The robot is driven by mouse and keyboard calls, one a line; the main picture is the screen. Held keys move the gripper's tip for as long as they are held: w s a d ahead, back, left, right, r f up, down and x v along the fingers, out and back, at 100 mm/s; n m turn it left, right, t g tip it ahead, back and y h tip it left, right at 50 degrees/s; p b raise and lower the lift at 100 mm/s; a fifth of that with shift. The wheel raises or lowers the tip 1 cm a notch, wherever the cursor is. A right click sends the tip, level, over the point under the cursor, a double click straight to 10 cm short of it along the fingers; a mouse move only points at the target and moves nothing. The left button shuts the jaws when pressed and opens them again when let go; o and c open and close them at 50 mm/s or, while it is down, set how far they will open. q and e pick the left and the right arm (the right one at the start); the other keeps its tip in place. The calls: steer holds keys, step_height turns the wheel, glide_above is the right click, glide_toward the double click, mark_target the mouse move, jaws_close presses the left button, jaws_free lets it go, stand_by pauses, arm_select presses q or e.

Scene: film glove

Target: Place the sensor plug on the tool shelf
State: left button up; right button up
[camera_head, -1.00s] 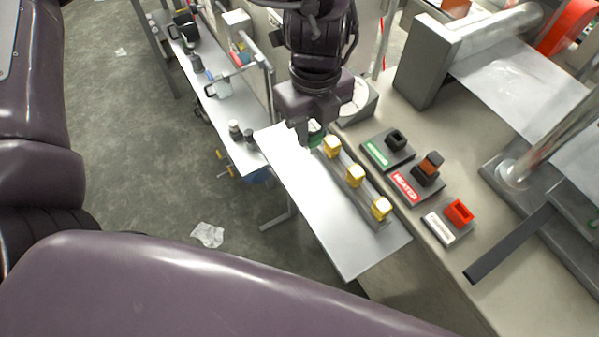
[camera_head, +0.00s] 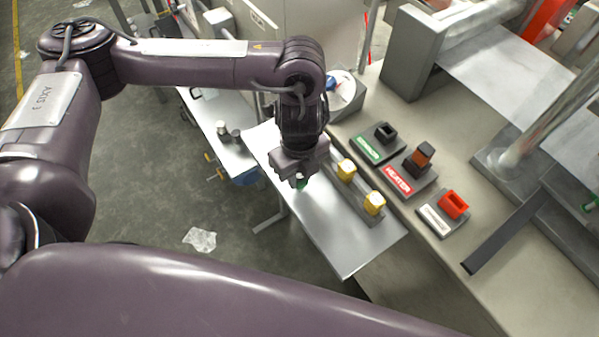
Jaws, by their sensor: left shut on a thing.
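My left gripper (camera_head: 300,180) is over the pale metal shelf (camera_head: 345,255), near its left side. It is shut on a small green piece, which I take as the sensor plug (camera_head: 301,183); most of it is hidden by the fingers. I cannot tell whether the plug touches the shelf. A rail (camera_head: 361,190) on the shelf bears yellow pieces, with one (camera_head: 346,169) near the gripper and another (camera_head: 374,203) nearer the front. My right gripper is not in view.
On the bench to the right stand a green-labelled holder (camera_head: 368,148) with a black socket, a red heater holder (camera_head: 398,180) with an orange-topped plug, and a white-labelled holder (camera_head: 436,218) with a red socket. The shelf's front part is clear.

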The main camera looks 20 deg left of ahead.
arm_select(q)
steer(key=o, duration=0.6)
steer(key=shift+f, duration=0.1)
steer(key=shift+c, duration=0.2)
steer(key=o, duration=0.4)
steer(key=shift+o, duration=0.2)
steer(key=shift+r, duration=0.6)
step_height(320, 180, up, 11)
steer(key=shift+p, duration=0.45)
steer(key=shift+r, duration=0.1)
